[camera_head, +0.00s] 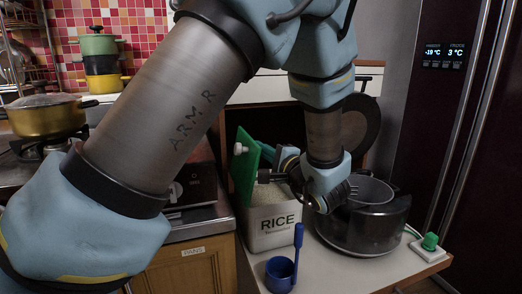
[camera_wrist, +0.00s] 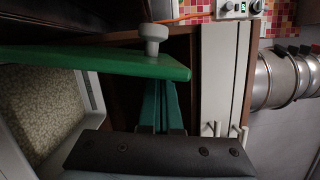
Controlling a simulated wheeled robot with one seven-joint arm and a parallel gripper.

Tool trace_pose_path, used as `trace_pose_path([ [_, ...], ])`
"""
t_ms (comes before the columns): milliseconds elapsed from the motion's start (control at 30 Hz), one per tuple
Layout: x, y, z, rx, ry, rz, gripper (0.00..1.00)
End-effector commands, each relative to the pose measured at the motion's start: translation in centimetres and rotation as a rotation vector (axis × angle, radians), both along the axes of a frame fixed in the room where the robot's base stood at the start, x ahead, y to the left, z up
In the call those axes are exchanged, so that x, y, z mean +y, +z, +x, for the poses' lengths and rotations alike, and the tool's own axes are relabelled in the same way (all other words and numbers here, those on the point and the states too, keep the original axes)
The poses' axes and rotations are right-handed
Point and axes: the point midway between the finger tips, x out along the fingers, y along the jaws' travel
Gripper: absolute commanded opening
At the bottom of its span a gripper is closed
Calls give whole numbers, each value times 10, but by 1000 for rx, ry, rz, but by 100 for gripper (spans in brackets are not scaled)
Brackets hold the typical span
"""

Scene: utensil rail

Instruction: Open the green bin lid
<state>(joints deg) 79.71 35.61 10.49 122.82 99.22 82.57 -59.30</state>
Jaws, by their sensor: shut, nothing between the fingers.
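The green lid (camera_head: 245,167) stands steeply raised at the left side of the white rice bin (camera_head: 278,230), its pale knob (camera_head: 239,148) facing left. The bin is open and rice shows inside. In the wrist view the lid (camera_wrist: 95,62) is seen nearly edge-on with its knob (camera_wrist: 152,38) on the far side, and rice (camera_wrist: 38,105) shows at left. My gripper (camera_wrist: 161,88) is shut and empty, its fingers on the lid's underside. The fingertips are partly hidden behind the lid, so I cannot tell whether they touch it.
A dark cooker (camera_head: 365,225) with an open top stands right of the bin, close under my wrist. A blue measuring cup (camera_head: 281,272) sits in front. A socket block with a green plug (camera_head: 430,242) lies at the counter's right. A stove with a gold pot (camera_head: 45,117) is at left.

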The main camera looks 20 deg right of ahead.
Motion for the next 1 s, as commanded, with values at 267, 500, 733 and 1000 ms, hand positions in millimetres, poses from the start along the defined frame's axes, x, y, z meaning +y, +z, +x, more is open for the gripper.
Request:
trace_pose_path([
  [267,-31,-11,-6,1,3,-2,0],
  [500,-37,-12,-60,1,3,-1,0],
  [733,-40,-13,-89,1,6,-1,0],
  [1000,-41,-13,-95,0,6,-1,0],
])
